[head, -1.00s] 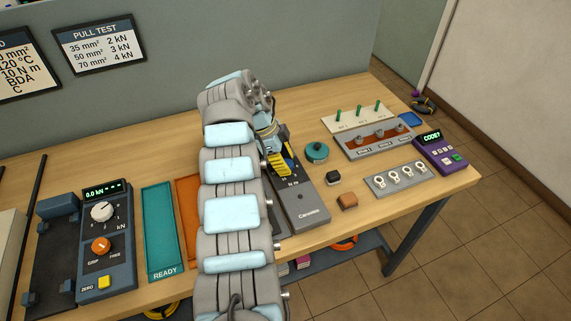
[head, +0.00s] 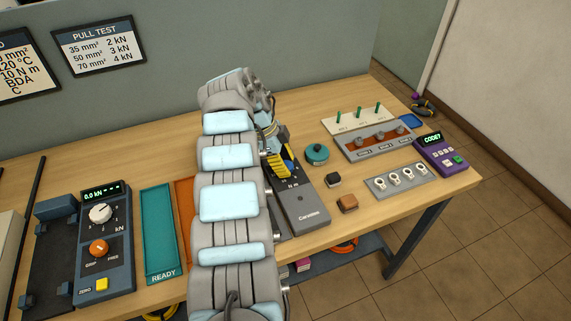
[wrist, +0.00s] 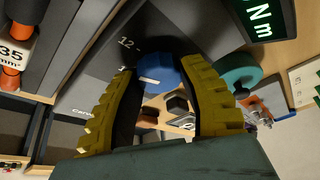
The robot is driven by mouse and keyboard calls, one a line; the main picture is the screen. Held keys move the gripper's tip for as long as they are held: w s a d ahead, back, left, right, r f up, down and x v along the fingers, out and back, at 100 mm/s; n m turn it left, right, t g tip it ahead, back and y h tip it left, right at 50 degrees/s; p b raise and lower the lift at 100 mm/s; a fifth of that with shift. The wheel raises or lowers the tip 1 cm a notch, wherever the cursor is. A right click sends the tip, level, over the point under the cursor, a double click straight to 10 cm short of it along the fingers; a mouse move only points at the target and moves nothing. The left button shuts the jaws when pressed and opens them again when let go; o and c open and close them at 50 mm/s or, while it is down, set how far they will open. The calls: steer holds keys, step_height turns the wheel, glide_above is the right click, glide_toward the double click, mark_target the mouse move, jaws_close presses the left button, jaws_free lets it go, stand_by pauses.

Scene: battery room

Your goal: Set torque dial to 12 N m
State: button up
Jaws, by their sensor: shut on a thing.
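The torque tester (head: 304,208) is a grey unit on the bench with a blue dial (wrist: 158,72). A white pointer line shows on the dial's left side in the wrist view. The printed mark "12" (wrist: 126,42) is just up and left of the dial, and I cannot tell whether the pointer lines up with it. My gripper (wrist: 158,88) has yellow ribbed fingers, one on each side of the dial, shut on it. My gripper also shows in the head view (head: 279,163), partly hidden by my arm. The green display (wrist: 262,20) shows "N m"; its number is cut off.
A teal round knob (head: 317,153), a black block (head: 333,180) and a brown block (head: 347,204) stand right of the tester. A purple code unit (head: 446,154) is at the bench's right end. A teal READY tray (head: 160,230) lies left of my arm.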

steer(key=o, duration=1.2)
steer(key=shift+r+n+t+p, duration=0.15)
steer(key=shift+n+t+p, duration=0.25)
steer(key=shift+n+p, duration=0.9)
